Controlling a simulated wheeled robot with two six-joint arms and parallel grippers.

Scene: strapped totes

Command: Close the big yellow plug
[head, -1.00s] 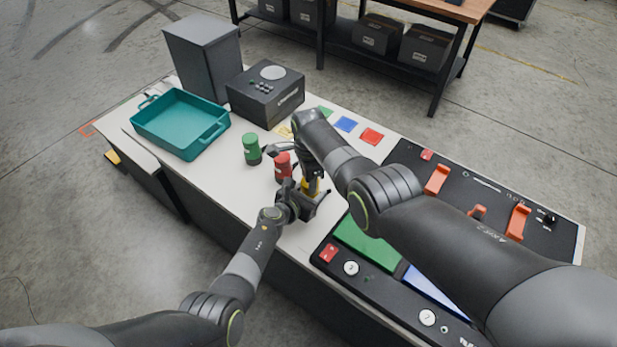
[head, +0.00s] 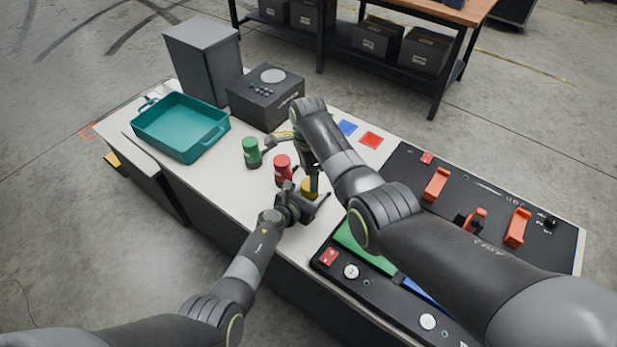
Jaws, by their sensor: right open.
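The yellow plug (head: 309,187) stands on the white table top, partly hidden by my grippers. My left gripper (head: 307,196) is low at the plug, with its fingers around its near side; whether they press on it is not clear. My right gripper (head: 291,160) is open above and behind the plug, its fingers spread wide and pointing down. One finger is near the green plug, the other close over the yellow one. No object shows in its grasp.
A red plug (head: 283,172) and a green plug (head: 252,153) stand just left. A teal tray (head: 160,128), a dark box (head: 262,108) and a grey bin (head: 203,62) stand at the back left. A black panel (head: 465,177) with orange handles fills the right side.

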